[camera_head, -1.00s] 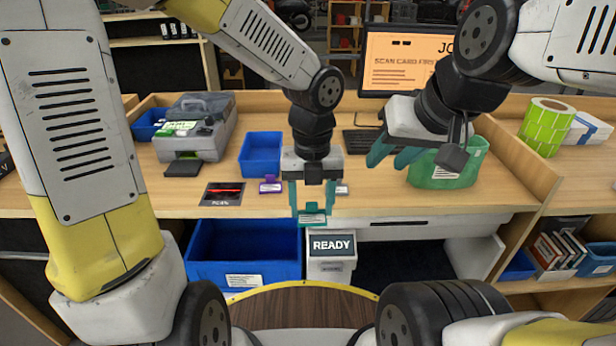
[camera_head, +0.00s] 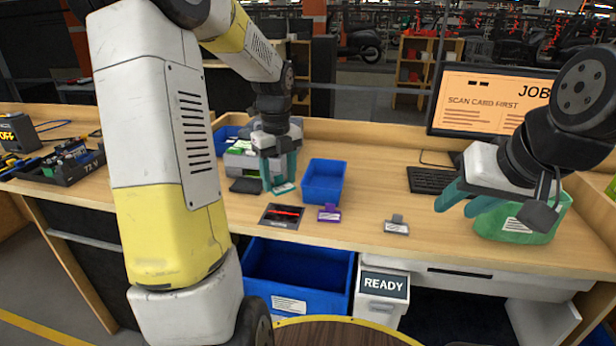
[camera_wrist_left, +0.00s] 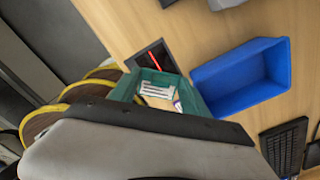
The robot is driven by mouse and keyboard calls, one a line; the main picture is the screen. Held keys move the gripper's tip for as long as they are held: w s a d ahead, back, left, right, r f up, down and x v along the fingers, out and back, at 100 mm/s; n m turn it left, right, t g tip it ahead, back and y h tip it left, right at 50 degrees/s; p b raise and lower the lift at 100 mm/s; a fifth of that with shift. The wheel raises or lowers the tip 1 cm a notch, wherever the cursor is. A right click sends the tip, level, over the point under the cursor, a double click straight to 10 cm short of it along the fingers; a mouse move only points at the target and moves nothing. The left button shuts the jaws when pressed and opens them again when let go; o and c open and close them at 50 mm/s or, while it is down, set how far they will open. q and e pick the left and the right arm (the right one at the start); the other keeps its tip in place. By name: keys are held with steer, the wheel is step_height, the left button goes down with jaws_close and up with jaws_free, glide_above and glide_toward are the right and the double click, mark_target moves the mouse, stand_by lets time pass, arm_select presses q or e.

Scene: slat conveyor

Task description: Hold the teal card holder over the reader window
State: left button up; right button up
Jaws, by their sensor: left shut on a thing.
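My left gripper (camera_head: 279,172) has teal fingers and is shut on the teal card holder (camera_head: 285,188), which hangs at its fingertips with a white label showing. The reader window (camera_head: 283,215) is a dark square with a red line, set in the desk. In the head view the card holder appears just above and behind the window, with the window uncovered. In the left wrist view the window (camera_wrist_left: 152,58) lies beyond the fingers; their gap is partly hidden. My right gripper (camera_head: 468,200) looks open and empty, in front of the green bin.
A purple card holder (camera_head: 329,213) and a grey one (camera_head: 397,227) stand on the desk. A blue bin (camera_head: 322,184) stands behind the purple one. A grey machine (camera_head: 243,160) is behind my left gripper. The screen (camera_head: 490,100) reads "SCAN CARD FIRST"; a sign (camera_head: 385,285) reads "READY".

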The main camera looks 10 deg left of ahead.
arm_select(q)
steer(key=shift+f, duration=3.05)
steer(key=shift+r, duration=3.05)
